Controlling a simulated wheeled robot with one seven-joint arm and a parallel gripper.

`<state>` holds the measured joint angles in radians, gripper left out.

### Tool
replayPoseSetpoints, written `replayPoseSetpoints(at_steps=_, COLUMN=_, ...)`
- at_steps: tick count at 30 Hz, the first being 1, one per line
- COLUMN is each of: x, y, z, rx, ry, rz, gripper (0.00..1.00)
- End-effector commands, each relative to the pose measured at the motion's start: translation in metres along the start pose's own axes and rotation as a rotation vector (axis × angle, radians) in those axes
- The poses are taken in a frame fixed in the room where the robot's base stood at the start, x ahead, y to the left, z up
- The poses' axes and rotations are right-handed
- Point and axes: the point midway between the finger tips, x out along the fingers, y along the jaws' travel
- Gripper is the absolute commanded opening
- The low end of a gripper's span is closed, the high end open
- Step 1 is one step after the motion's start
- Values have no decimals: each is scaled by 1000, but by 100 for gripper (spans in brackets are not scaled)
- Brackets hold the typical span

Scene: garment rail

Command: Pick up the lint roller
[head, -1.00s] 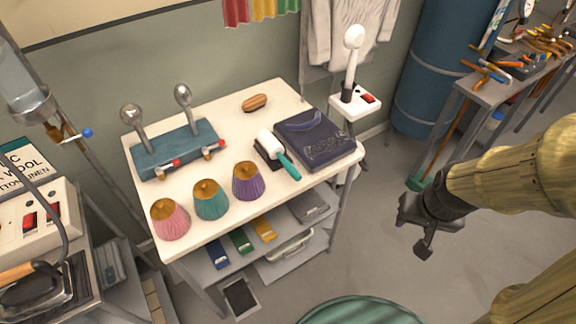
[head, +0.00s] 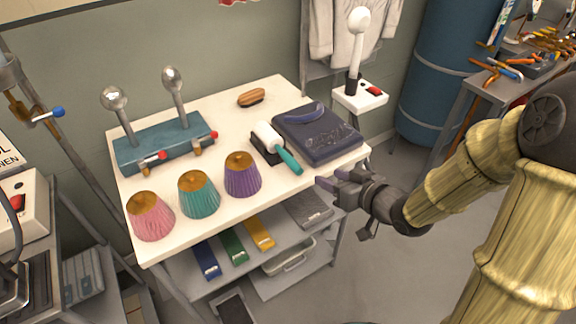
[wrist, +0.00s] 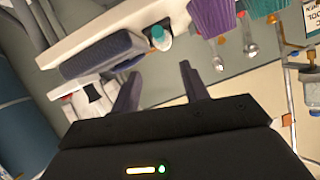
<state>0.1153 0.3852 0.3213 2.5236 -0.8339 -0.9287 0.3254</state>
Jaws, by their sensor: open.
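The lint roller (head: 277,145) lies on the white table top (head: 222,236), its white roll at the back left and its teal handle pointing to the front right. Its roll end rests at a dark holder or base. My gripper (head: 322,181) is open and empty, just off the table's right front edge, to the right of the teal handle and apart from it. In the wrist view my two fingers (wrist: 160,85) stand apart. The lint roller's teal handle end (wrist: 158,34) shows beyond them at the table edge.
A dark blue folded case (head: 318,135) lies right behind the roller. Purple (head: 242,178), teal (head: 199,196) and pink (head: 150,218) cones stand to the left. A brown brush (head: 251,97) and a blue lever box (head: 165,145) are farther back. A lower shelf holds coloured strips.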

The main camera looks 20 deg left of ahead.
Motion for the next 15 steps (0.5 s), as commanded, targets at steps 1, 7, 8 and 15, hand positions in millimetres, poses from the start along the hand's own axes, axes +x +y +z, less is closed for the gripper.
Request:
replayPoseSetpoints(at_steps=1, x=0, y=0, z=-1, rx=0, ry=1, rz=-1, gripper=45)
replayPoseSetpoints(at_steps=7, x=0, y=0, z=-1, rx=-1, ry=0, rz=2, gripper=45)
replayPoseSetpoints(at_steps=8, x=0, y=0, z=-1, rx=-1, ry=-1, rz=2, gripper=45)
replayPoseSetpoints(at_steps=15, x=28, y=0, z=0, rx=-1, ry=-2, rz=-1, gripper=45)
